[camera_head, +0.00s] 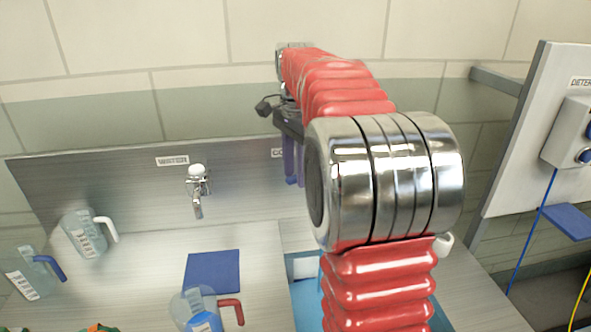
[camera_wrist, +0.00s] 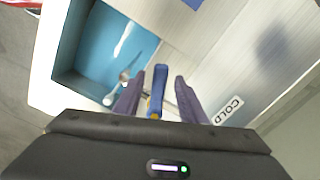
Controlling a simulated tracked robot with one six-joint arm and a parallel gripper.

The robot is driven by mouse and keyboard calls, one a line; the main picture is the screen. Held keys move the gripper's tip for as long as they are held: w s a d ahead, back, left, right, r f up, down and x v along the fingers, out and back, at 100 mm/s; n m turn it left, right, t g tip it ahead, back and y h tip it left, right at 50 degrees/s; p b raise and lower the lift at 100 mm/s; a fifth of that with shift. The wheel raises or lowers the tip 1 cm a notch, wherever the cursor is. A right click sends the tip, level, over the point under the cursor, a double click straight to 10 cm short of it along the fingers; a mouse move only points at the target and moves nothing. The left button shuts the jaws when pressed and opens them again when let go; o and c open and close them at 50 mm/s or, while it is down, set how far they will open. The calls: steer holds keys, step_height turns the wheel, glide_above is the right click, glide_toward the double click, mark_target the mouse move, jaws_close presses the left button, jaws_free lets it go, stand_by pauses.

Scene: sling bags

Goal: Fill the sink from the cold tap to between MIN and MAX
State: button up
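The blue sink (camera_wrist: 88,55) shows in the wrist view; in the head view only a strip (camera_head: 308,300) shows left of my arm. I cannot tell its water level or see MIN and MAX marks. A blue lever (camera_wrist: 160,78) stands beside the COLD label (camera_wrist: 228,110), between the two purple fingers of my gripper (camera_wrist: 158,88). The fingers are spread, with a gap visible on each side of the lever. In the head view my gripper (camera_head: 292,162) is at the back wall, partly behind my arm, which hides the cold tap.
A tap (camera_head: 197,188) stands under the WATER label (camera_head: 172,160). Jugs with white (camera_head: 85,235), blue (camera_head: 25,275) and red (camera_head: 200,312) handles stand on the left counter near a blue cloth (camera_head: 212,270). A panel (camera_head: 535,130) with cables is at right.

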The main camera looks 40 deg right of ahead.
steer(key=shift+c, duration=0.3)
jaws_close()
stand_by(0.3)
